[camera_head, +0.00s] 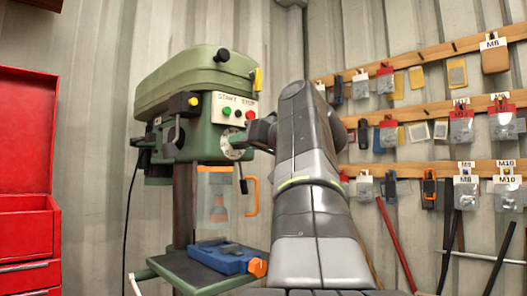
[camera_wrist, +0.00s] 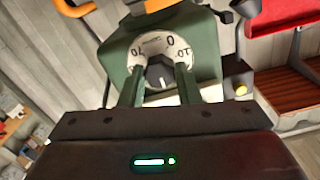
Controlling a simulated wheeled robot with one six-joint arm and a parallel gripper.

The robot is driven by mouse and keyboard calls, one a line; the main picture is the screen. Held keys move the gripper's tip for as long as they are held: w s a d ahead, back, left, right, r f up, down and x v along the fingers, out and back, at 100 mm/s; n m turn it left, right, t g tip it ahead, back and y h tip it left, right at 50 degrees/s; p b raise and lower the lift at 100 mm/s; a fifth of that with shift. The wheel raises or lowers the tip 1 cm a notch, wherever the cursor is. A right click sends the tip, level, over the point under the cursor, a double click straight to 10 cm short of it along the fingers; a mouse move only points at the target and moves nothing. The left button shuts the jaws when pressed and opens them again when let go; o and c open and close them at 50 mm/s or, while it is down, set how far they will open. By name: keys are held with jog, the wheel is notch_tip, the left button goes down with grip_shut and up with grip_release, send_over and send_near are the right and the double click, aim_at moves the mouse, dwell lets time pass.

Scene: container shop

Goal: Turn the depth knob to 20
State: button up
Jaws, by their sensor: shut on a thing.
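The drill press (camera_head: 205,100) stands left of centre in the head view, with a white round depth dial (camera_head: 232,146) on its green housing. In the wrist view the dial (camera_wrist: 148,45) shows a 0 near the top and other figures at both sides that are hard to read. The grey depth knob (camera_wrist: 160,76) with a pale pointer line is at its centre. My gripper (camera_wrist: 159,88) has a finger on each side of the knob and is shut on it. In the head view my gripper (camera_head: 250,138) reaches the dial from the right; the knob is hidden there.
A START/STOP panel (camera_head: 233,109) sits just above the dial. A clear guard with an orange handle (camera_head: 252,196) hangs below, over a blue vise (camera_head: 222,256) on the press table. A red tool cabinet (camera_head: 28,200) is at left; pegged wall rails (camera_head: 430,110) are at right.

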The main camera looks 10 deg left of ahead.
jog(key=n+b, duration=0.1)
jog(key=n, duration=0.1)
jog(key=n+b, duration=0.1)
jog(key=n, duration=0.1)
jog(key=n+b, duration=0.1)
jog(key=n, duration=0.1)
jog(key=shift+f+n, duration=0.25)
jog(key=shift+n, duration=0.05)
jog(key=n+b, duration=0.1)
jog(key=n, duration=0.3)
jog(key=shift+n+b, duration=0.4)
jog(key=shift+r, duration=0.1)
jog(key=o, duration=1)
jog(key=shift+c, duration=0.2)
jog(key=shift+r, duration=0.1)
jog(key=v, duration=1.4)
jog(key=shift+w+a, duration=0.1)
jog(key=shift+a, duration=0.05)
